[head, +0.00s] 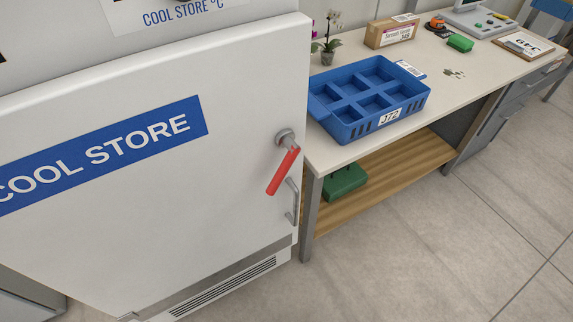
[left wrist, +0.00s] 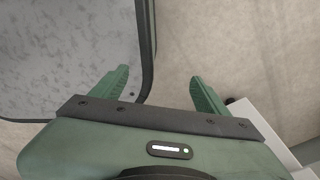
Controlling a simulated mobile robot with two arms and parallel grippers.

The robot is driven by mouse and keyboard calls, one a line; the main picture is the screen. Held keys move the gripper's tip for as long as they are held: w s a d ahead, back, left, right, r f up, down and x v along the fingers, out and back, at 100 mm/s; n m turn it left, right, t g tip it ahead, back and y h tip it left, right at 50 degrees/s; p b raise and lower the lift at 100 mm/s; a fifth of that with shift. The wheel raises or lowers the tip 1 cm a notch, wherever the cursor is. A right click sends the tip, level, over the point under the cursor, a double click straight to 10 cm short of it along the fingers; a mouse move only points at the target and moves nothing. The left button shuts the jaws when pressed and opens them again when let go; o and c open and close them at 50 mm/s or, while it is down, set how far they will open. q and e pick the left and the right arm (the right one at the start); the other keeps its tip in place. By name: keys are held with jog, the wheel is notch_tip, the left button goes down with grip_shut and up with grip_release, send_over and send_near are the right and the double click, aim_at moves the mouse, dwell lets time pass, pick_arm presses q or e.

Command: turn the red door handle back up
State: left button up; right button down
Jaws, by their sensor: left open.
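The red door handle (head: 283,171) is on the right side of the white cool store door (head: 150,190) in the head view. It hangs from a round grey hub and slants down and to the left. A grey pull bar (head: 292,202) is fixed just below and to the right of it. My left gripper (left wrist: 160,92) shows only in the left wrist view, with its two green fingers apart and nothing between them. The handle is not in that view, so I cannot tell how far the gripper is from it. My right gripper is in neither view.
Right of the door stands a bench (head: 350,150) with a blue compartment crate (head: 352,130), a potted orchid (head: 328,45) and a cardboard box (head: 391,31). A green case (head: 345,182) sits on the wooden shelf (head: 400,165) below. The tiled floor (head: 430,250) in front is clear.

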pick_arm(q)
jog(key=shift+a, duration=0.1)
jog(key=shift+s+a, duration=0.15)
jog(key=shift+a, duration=0.05)
jog(key=c, duration=0.4)
jog(key=shift+w+d+r, duration=0.1)
jog(key=shift+w+r, duration=0.1)
jog(key=shift+w, duration=0.3)
jog(key=c, duration=0.6)
jog(key=w, duration=0.1)
jog(key=w+r, duration=0.1)
jog(key=w, duration=0.1)
jog(key=w+d+r, duration=0.1)
jog(key=shift+w+r, duration=0.25)
jog(key=shift+w, duration=0.1)
jog(key=m+t+h, duration=0.7)
jog(key=t+h, duration=0.2)
jog(key=t, duration=0.5)
send_near(278, 177)
jog(key=x, duration=0.4)
jog(key=p+x, duration=0.1)
jog(key=x, duration=0.6)
jog(key=shift+p, duration=0.3)
